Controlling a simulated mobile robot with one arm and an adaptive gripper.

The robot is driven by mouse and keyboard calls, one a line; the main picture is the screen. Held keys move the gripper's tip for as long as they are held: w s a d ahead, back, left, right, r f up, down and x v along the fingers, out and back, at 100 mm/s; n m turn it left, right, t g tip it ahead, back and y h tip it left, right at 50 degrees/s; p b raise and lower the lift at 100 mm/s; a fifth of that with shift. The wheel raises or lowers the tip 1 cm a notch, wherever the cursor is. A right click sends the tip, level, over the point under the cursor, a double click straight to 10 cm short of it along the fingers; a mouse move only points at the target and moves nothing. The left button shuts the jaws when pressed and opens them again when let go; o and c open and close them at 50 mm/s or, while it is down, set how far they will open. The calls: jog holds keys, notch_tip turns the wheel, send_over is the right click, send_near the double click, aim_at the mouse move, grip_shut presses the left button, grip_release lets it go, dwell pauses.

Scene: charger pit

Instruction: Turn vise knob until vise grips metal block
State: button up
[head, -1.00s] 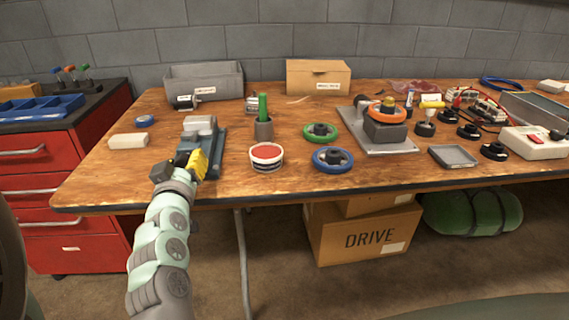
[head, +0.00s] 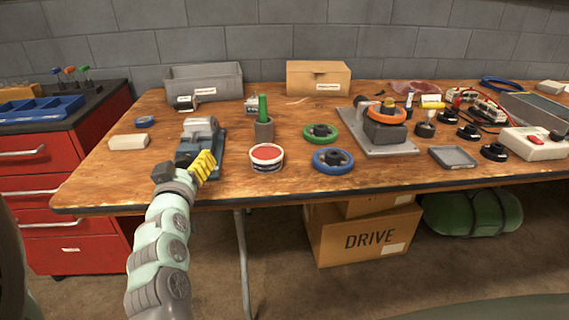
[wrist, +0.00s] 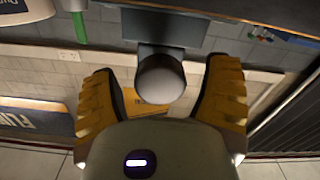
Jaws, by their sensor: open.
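The blue-grey vise (head: 217,148) stands near the front left of the wooden bench. A light grey metal block (head: 199,125) shows at its top. Whether the jaws touch the block cannot be told. In the wrist view, which is upside down, the vise's round grey knob (wrist: 160,77) faces me. My gripper (wrist: 164,72) is open, its two yellow fingers on either side of the knob with a visible gap on each side.
A red-topped tub (head: 266,156) and a cup with a green handle (head: 264,128) stand right of the vise. A white block (head: 128,141) lies to its left. A grey bin (head: 204,82) is behind. The bench's front edge (head: 270,198) runs below my gripper.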

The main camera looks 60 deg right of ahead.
jog(key=v, duration=1.2)
dwell(0.3)
dwell(0.4)
